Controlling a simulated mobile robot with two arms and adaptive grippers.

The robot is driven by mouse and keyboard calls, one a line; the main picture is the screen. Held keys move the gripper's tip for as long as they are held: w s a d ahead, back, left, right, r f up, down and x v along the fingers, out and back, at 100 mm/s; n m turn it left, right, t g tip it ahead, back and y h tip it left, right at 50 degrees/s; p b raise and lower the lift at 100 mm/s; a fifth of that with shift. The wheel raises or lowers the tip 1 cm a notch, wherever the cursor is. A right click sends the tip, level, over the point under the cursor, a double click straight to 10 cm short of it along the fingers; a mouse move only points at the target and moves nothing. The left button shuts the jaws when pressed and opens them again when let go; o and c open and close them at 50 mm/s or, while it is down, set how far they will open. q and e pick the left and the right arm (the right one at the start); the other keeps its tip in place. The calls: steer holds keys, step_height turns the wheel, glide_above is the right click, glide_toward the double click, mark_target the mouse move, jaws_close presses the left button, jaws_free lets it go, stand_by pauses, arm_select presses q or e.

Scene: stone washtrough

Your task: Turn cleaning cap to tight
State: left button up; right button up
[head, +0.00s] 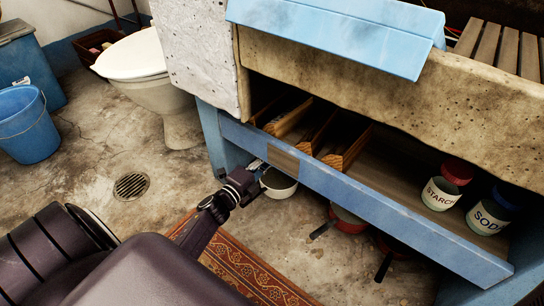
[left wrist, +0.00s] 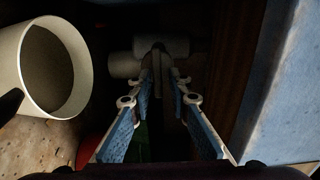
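The cleaning cap cannot be made out for certain. In the left wrist view, dim pale rounded pipe-like parts (left wrist: 168,46) lie in shadow just beyond my left gripper (left wrist: 163,78), and one may be the cap. The two blue-padded fingers stand apart on either side of a narrow, dark grey upright shape. I cannot tell whether they touch it. In the head view my left gripper (head: 258,165) reaches under the blue front rail of the washtrough, its fingertips mostly hidden. My right gripper is not in view.
A white pot (head: 278,183) stands on the floor close to my left gripper and shows large in the left wrist view (left wrist: 82,70). The blue rail (head: 370,207) is just above the wrist. Starch (head: 441,194) and soda (head: 487,214) jars stand on the shelf at right.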

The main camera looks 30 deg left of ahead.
arm_select(q)
steer(key=shift+o, duration=0.4)
steer(key=shift+d, duration=0.1)
steer(key=shift+f, duration=0.1)
steer(key=s+a, duration=0.1)
steer(key=s, duration=1.1)
